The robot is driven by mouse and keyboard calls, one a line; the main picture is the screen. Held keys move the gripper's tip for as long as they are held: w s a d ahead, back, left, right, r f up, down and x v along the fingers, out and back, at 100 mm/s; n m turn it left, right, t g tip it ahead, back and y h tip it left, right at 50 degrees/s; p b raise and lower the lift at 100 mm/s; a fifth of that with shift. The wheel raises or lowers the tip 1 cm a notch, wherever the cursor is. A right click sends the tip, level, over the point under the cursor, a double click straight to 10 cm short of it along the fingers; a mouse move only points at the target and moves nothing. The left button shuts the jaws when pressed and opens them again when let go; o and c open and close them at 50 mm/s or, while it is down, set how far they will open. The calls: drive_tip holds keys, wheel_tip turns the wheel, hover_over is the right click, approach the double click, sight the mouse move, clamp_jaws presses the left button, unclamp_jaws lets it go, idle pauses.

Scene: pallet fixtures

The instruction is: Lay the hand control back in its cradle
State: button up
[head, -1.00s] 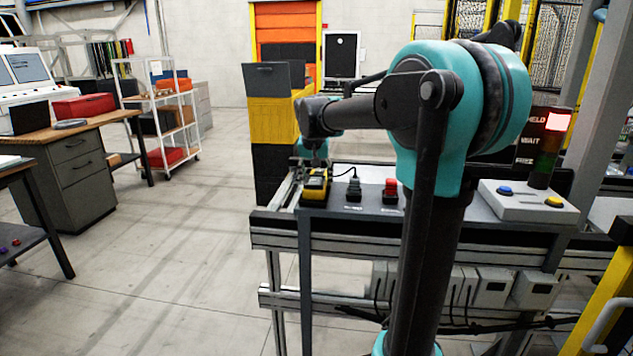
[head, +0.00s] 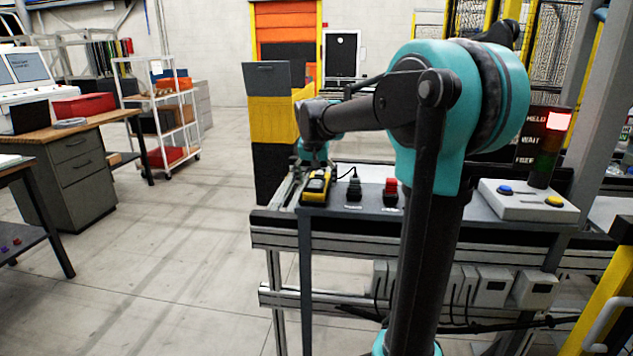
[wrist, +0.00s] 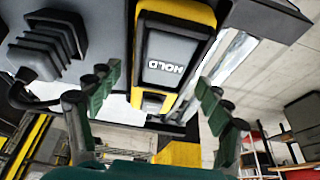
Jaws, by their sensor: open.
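The hand control (head: 316,188), a yellow and black unit, is at the left end of the grey console. In the wrist view its yellow-edged body (wrist: 172,62) shows a grey face marked HOLD, upside down. My gripper (wrist: 158,95) is open, one green-padded finger on each side of the unit's lower end, with visible gaps; nothing is between the pads in a grip. In the head view my gripper (head: 315,165) is just above and behind the unit, small and partly hidden by my arm. The cradle cannot be told apart from the unit.
A dark switch with a ribbed boot (head: 354,188) and a red-topped switch (head: 390,190) stand to the right on the console. A box with blue and yellow buttons (head: 528,202) is further right. The signal tower (head: 546,147) glows red at HELD.

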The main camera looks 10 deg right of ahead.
drive_tip(key=v, duration=1.2)
